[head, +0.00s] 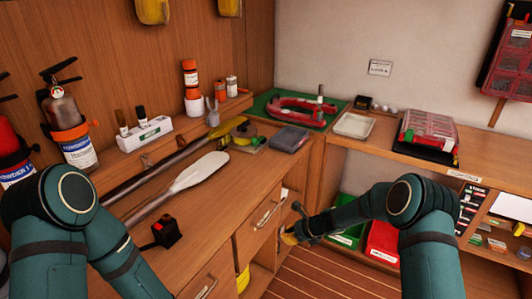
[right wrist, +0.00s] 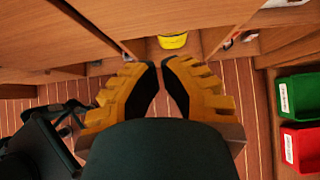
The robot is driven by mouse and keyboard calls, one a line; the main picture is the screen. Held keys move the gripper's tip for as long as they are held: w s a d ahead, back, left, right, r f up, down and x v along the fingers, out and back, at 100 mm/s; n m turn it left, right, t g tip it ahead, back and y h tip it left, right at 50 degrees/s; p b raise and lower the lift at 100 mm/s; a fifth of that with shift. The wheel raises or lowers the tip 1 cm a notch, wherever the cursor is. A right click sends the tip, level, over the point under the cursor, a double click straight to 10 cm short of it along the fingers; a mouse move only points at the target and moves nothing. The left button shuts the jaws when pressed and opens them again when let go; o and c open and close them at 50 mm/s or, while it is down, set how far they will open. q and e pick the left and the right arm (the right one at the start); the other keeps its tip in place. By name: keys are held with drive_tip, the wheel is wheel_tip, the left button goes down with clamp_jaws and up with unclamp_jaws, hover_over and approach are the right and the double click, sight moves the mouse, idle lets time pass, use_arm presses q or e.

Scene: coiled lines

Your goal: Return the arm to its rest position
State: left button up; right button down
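My right arm (head: 415,215) reaches from the lower right of the head view, its forearm pointing left. My right gripper (head: 289,238) is low beside the cabinet front, partly hidden by its wrist. In the right wrist view its two yellow fingers with dark pads (right wrist: 160,66) come almost together at the tips, with nothing visible between them, over the planked floor. My left arm (head: 75,215) bends at the lower left of the head view; its gripper is outside the frame.
The wooden counter (head: 240,180) has drawers below. It carries a paddle (head: 195,177) and a black box with a red top (head: 167,233). A green bin (right wrist: 300,95) and a red bin (right wrist: 300,147) stand right of my right gripper. Open floor (head: 310,272) lies below it.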

drive_tip(key=s+f+n+g+h, duration=0.25)
drive_tip(key=s+n, duration=0.35)
drive_tip(key=s, duration=0.3)
drive_tip(key=s+f+n+g+h, duration=0.1)
drive_tip(key=s+f+n, duration=0.35)
drive_tip(key=s, duration=0.45)
drive_tip(key=s+a+r+n, duration=0.1)
drive_tip(key=s+r+n, duration=0.2)
drive_tip(key=s+n, duration=0.9)
drive_tip(key=shift+s, duration=1.25)
